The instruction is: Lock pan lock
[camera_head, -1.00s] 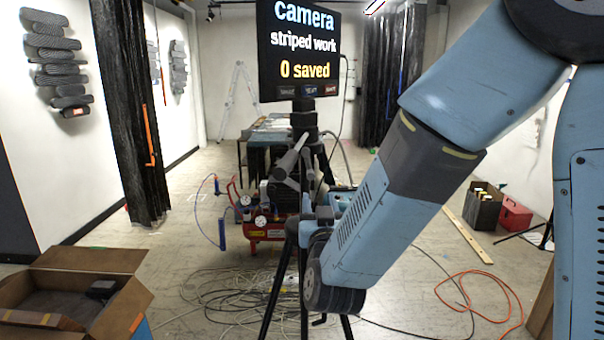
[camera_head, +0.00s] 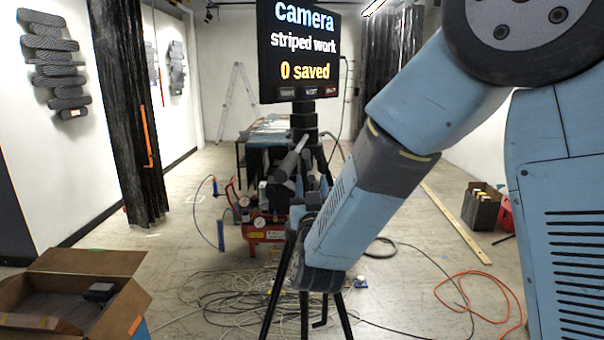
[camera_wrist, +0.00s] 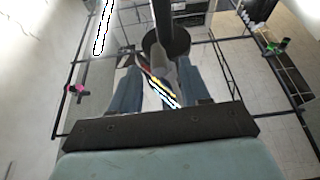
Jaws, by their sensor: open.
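A black tripod (camera_head: 279,290) carries a black screen (camera_head: 300,52) that reads "camera", "striped work" and "0 saved". Grey levers (camera_head: 290,160) stick out from the tripod head below the screen. I cannot tell for sure which one is the pan lock. My gripper (camera_head: 311,190) is at the tripod head, just below these levers, partly hidden by my arm. In the wrist view my gripper (camera_wrist: 158,72) is open, its two blue fingers apart. A grey handle-like part (camera_wrist: 165,80) shows between the fingers; contact cannot be made out. The tripod's dark column (camera_wrist: 170,25) rises beyond them.
A red compressor (camera_head: 262,232) stands behind the tripod. Loose cables (camera_head: 225,290) lie around its legs. An open cardboard box (camera_head: 85,265) is at the lower left, and an orange hose (camera_head: 490,290) lies at the right.

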